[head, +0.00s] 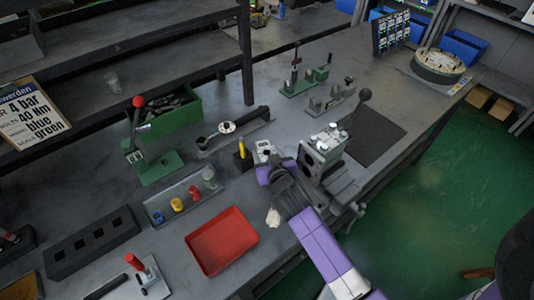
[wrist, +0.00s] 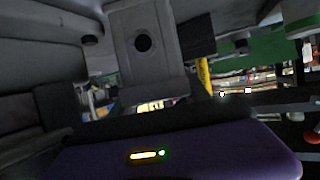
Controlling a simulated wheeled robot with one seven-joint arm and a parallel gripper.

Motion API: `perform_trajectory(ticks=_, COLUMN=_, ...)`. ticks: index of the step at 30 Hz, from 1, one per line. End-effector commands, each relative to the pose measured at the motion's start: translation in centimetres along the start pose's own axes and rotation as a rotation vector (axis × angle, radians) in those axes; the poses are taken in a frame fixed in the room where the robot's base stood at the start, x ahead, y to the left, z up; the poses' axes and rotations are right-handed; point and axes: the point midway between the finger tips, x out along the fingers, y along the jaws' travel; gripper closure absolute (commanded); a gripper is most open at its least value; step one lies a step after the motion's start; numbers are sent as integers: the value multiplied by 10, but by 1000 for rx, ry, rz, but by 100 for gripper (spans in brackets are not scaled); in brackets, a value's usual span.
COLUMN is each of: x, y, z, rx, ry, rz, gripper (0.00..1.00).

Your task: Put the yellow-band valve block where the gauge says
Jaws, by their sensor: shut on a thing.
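My gripper (head: 267,160) is at the middle of the bench, just left of a grey machined vise or fixture (head: 323,150). It is shut on a small pale grey block (head: 264,147), which shows beyond the jaws. In the wrist view a grey block with a dark round hole (wrist: 143,42) stands close in front of the palm; I cannot tell whether it is the held one. No yellow band shows on the held block. A small round white dial (head: 227,128), perhaps the gauge, lies on a grey fixture behind my gripper; its reading is too small to tell.
A black block with a yellow upright piece (head: 242,147) stands just left of my gripper. A tray of coloured caps (head: 160,213), a red tray (head: 243,227) and a slotted black rack (head: 92,240) lie left. A green lever press (head: 158,166) stands behind. A dark mat (head: 375,137) is clear.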

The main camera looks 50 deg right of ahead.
Motion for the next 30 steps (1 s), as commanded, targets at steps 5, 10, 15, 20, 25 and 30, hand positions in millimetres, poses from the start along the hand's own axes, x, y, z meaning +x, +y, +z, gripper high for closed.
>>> perform_trajectory(ticks=5, x=0, y=0, z=0, rx=0, ry=0, rz=0, gripper=24)
perform_trajectory(ticks=10, x=0, y=0, z=0, rx=0, ry=0, rz=0, gripper=24)
perform_trajectory(ticks=15, x=-1, y=0, z=-3, rx=0, ry=0, rz=0, gripper=24)
perform_trajectory(ticks=20, x=-21, y=0, z=0, rx=-1, ry=-1, rz=-1, gripper=24)
perform_trajectory(ticks=25, x=-56, y=0, z=0, rx=-1, ry=-1, rz=-1, gripper=24)
perform_trajectory(ticks=30, x=-90, y=0, z=0, rx=-1, ry=-2, rz=-1, gripper=24)
